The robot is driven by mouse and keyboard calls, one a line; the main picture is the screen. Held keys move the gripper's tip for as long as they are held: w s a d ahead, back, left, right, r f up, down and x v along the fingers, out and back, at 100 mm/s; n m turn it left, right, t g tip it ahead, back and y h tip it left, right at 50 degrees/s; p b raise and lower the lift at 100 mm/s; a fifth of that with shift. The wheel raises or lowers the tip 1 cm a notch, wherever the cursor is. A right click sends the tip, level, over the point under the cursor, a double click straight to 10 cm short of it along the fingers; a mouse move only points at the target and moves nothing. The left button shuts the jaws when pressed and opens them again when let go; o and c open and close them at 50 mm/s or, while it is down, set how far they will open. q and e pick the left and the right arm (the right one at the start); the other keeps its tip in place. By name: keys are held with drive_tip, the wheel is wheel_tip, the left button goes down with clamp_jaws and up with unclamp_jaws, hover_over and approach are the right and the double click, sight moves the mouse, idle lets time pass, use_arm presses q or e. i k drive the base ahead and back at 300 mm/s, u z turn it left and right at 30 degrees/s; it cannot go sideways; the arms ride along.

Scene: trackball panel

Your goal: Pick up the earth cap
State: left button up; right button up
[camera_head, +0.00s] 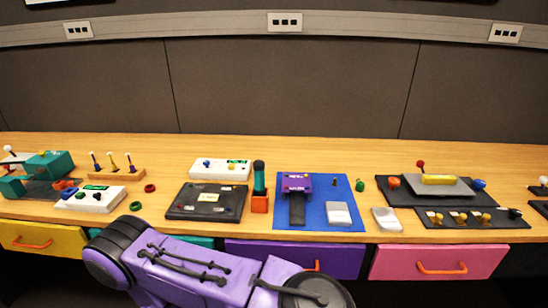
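I cannot tell for sure which thing is the earth cap. A small dark green cap-like piece (360,185) stands on the wooden table just right of the blue mat (317,215). A green ring (136,206) and a red ring (150,188) lie on the table left of the black panel. A purple arm link of mine (200,265) crosses the bottom of the head view, in front of the table's front edge. Neither of my grippers shows in the view.
The table (330,152) carries a black panel (205,202), white button boxes (220,169), an orange-based joystick (259,190), a purple device (297,182), and a dark tray with joysticks (395,193) at right. Coloured drawers (440,262) lie below. The table's back strip is clear.

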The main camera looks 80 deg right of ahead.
sight(361, 186)
drive_tip(key=u, duration=0.5)
drive_tip(key=k, duration=2.5)
drive_tip(key=z, duration=1.2)
